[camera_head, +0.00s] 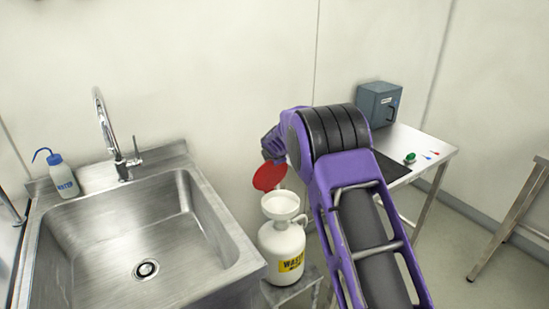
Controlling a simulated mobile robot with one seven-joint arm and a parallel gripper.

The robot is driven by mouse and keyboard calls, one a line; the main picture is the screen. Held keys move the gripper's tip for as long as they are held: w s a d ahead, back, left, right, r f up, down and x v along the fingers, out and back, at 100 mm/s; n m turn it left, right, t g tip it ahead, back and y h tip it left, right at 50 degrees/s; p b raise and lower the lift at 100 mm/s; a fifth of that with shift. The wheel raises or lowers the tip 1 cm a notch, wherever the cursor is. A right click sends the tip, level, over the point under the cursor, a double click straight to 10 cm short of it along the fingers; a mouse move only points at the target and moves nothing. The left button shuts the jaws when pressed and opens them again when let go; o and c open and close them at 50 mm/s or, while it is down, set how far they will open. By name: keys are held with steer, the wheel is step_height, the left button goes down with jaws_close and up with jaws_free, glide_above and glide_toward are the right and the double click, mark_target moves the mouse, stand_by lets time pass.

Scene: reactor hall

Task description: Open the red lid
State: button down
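The red lid (268,177) is a round disc, tilted up above the left back of the white funnel (281,204), whose mouth is uncovered. The funnel sits on a white waste jug (283,248) with a yellow label. My gripper (274,157) is at the end of my purple arm, just above and behind the lid. The lid and the arm hide most of the fingers, so I cannot tell whether they touch the lid or how far apart they are.
A steel sink (130,240) with a tap (118,150) is on the left; a blue-capped wash bottle (62,176) stands at its back corner. Right of my arm, a table (425,147) holds a grey box (378,103) and a green-topped item (410,158). The wall is close behind.

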steer(key=shift+w+a+r, duration=0.15)
steer(key=shift+r, duration=0.2)
stand_by(0.6)
steer(key=c, duration=1)
jaws_free()
steer(key=shift+f, duration=0.25)
steer(key=s+a+r, duration=0.2)
steer(key=r, duration=0.7)
steer(key=s+a+r+p, duration=0.1)
steer(key=s+a+r, duration=0.2)
steer(key=r, duration=0.6)
steer(key=shift+s+a+r, duration=0.15)
steer(key=shift+a+r, duration=0.15)
steer(key=shift+a, duration=0.05)
steer(key=v, duration=1.7)
